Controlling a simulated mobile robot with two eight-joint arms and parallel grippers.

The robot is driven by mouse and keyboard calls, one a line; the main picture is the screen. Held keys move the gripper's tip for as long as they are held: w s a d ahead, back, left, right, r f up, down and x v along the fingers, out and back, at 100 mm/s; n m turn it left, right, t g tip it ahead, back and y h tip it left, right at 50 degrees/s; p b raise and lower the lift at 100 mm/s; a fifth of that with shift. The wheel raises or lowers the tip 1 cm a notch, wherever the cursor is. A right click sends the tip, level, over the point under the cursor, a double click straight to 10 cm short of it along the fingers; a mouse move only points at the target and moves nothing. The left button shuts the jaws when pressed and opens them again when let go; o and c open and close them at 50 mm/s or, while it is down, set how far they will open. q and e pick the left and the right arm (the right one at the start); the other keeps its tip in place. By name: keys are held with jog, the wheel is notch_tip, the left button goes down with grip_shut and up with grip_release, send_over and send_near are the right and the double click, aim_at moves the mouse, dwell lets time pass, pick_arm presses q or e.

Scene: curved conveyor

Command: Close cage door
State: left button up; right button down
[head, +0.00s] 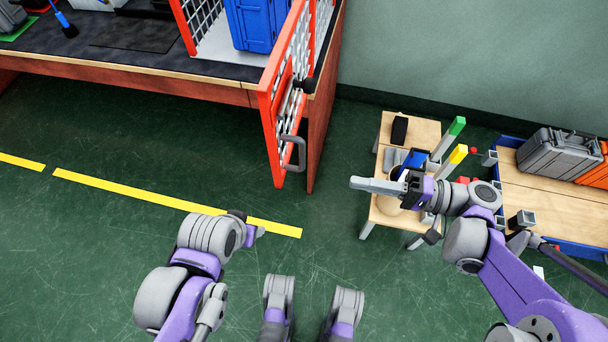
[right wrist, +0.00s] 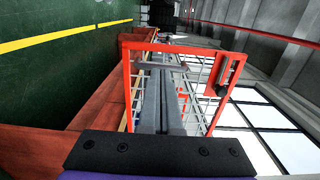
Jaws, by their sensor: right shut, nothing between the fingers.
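The cage door (head: 267,115) is a red frame with white mesh. It stands open, swung out past the front edge of the workbench toward me. Its grey handle (head: 298,150) sits low on the door, facing right. In the right wrist view the red door frame (right wrist: 128,85) shows beyond my fingers. My right gripper (head: 357,184) is shut and empty, pointing left, to the right of the handle and apart from it. It also shows in the right wrist view (right wrist: 161,75). My left arm is low at left; its fingers cannot be made out.
A blue case (head: 252,25) stands inside the cage on the workbench (head: 140,72). A small wooden table (head: 425,128) with blocks is behind my right gripper. A pallet (head: 530,195) with a grey case (head: 555,155) is at right. The green floor before the door is clear.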

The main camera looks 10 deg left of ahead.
aim_at(279, 168)
jog(key=a+b, duration=0.1)
jog(key=a, duration=1.3)
jog(key=shift+w+r, duration=0.1)
